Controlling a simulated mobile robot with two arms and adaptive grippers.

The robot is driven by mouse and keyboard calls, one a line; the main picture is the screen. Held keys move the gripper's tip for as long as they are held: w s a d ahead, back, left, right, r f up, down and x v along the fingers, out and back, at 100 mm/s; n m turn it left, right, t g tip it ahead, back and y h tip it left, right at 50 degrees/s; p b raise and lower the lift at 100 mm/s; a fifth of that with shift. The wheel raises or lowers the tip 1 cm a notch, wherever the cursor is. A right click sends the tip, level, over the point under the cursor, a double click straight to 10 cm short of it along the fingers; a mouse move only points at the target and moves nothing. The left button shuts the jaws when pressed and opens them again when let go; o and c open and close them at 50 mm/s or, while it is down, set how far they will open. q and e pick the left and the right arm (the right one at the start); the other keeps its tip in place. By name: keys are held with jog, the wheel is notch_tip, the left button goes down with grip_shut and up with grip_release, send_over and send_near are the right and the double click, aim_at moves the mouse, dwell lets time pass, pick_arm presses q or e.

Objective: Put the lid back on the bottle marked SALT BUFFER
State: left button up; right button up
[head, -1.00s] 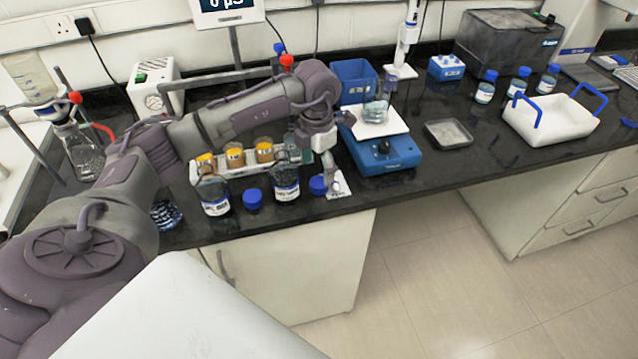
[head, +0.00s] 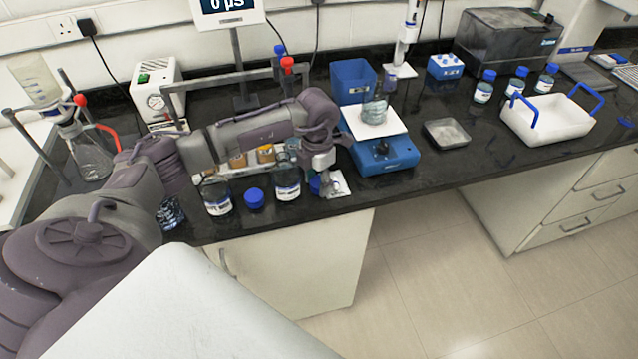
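Two open clear bottles with white labels stand at the front of the bench: a left bottle (head: 216,198) and a right bottle (head: 287,181). The label print is too small to read, so I cannot tell which is SALT BUFFER. One blue lid (head: 254,198) lies between them. A second blue lid (head: 315,185) lies right of the right bottle, partly hidden by my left gripper (head: 325,187). This gripper points down at that lid, low over the bench. Whether its fingers are open or closed on the lid is unclear. My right gripper is not in view.
A blue stirrer (head: 388,156) bearing a beaker (head: 374,109) stands right of the gripper. My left arm partly hides a rack of orange-capped vials (head: 266,154) behind the bottles. Capped bottles (head: 484,88) and a white carrier (head: 548,124) stand farther right.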

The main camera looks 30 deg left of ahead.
aim_at(318, 182)
pick_arm(q)
jog(key=shift+c, duration=0.8)
jog(key=shift+r, duration=0.1)
jog(key=shift+r+b, duration=0.35)
jog(key=shift+r, duration=0.2)
notch_tip(318, 182, up, 3)
jog(key=shift+w+f+b, duration=0.1)
jog(key=shift+f+b, duration=0.05)
jog(key=shift+b, duration=0.5)
jog(key=w+d+r+b, duration=0.3)
jog(key=w+d+r, duration=0.4)
jog(key=d, duration=0.2)
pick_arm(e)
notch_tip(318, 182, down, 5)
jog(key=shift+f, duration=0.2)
pick_arm(q)
jog(key=shift+d, duration=0.1)
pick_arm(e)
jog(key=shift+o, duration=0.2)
